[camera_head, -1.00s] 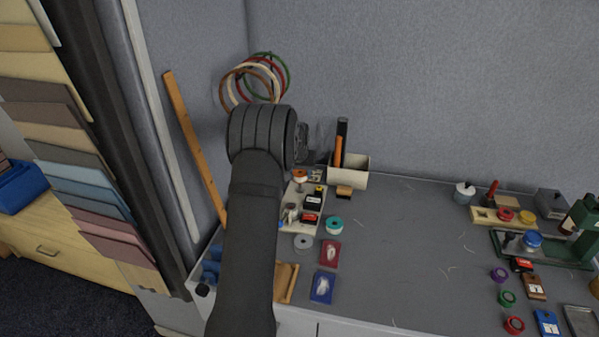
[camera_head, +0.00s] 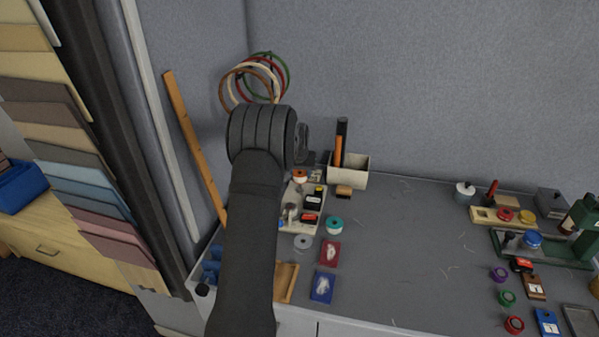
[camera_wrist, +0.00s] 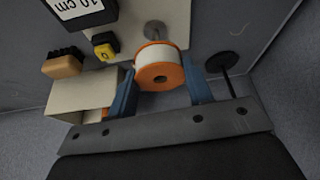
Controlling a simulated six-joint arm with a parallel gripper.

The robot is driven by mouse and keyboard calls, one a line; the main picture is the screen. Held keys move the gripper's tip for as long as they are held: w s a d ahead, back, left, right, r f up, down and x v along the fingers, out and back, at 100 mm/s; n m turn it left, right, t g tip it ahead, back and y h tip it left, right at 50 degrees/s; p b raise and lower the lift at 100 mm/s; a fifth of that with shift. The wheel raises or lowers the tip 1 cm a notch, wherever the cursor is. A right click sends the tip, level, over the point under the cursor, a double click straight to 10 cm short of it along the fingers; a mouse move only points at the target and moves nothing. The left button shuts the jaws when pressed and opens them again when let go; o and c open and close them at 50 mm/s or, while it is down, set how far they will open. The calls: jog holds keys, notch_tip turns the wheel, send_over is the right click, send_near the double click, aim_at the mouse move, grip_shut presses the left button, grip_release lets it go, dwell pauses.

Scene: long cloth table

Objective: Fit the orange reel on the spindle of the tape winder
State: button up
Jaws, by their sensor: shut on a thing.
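The orange reel (camera_wrist: 160,76), with a white winding, is between the two blue fingers of my gripper (camera_wrist: 161,88) in the wrist view. My gripper is shut on it. The reel also shows as a small orange and white spot (camera_head: 300,176) in the head view, just right of my arm. The tape winder has a pale base (camera_head: 307,222), which also fills the top middle of the wrist view (camera_wrist: 195,22). A grey metal post, seemingly its spindle (camera_wrist: 155,30), stands on it, just beyond the reel. The reel looks apart from the post. My arm hides part of the winder and the fingers in the head view.
A pale box (camera_head: 350,172) with upright tools stands behind, with a wooden brush (camera_head: 344,191) beside it. A teal reel (camera_head: 334,224), a grey ring (camera_head: 303,242) and red and blue cards lie nearby. The middle of the table (camera_head: 410,250) is mostly clear.

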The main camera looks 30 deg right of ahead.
aim_at(300, 190)
jog(key=shift+f, duration=2.25)
jog(key=o, duration=1.1)
jog(key=shift+c, duration=0.2)
jog(key=v, duration=1.7)
jog(key=shift+r, duration=0.25)
jog(key=shift+f, duration=0.1)
jog(key=x, duration=1.7)
jog(key=shift+f, duration=0.2)
jog(key=shift+r, duration=0.1)
